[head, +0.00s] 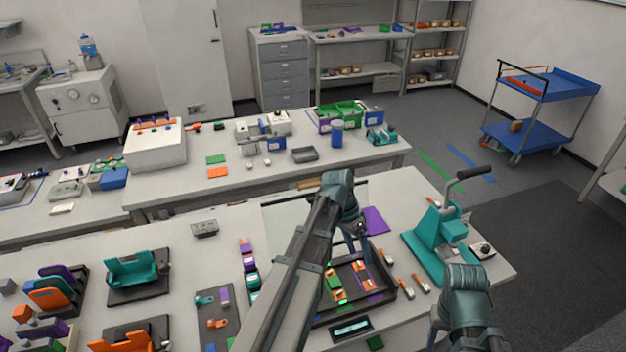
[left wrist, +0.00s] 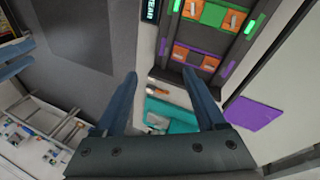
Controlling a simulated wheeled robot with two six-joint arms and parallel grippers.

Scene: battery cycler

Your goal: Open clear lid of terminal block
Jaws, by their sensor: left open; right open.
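A dark fixture tray (head: 385,272) on the front bench holds terminal blocks. One is a green block with orange terminals (head: 335,288) and one is an orange and purple block (head: 368,276). In the left wrist view the green block (left wrist: 213,13) and the orange and purple block (left wrist: 194,56) sit beyond my fingers. I cannot make out the clear lid. My left gripper (head: 362,236) is open and empty above the tray's far side; its two fingers show in the left wrist view (left wrist: 165,92). My right gripper (head: 438,318) is low at right, mostly hidden by its wrist, open, right of the tray.
A teal lever press (head: 430,240) stands right of the tray. Small orange-tipped tools (head: 420,285) lie between them. A purple sheet (head: 375,219) lies behind the tray. A small display (head: 351,329) is at its front. Teal and orange holders (head: 135,272) fill the bench's left.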

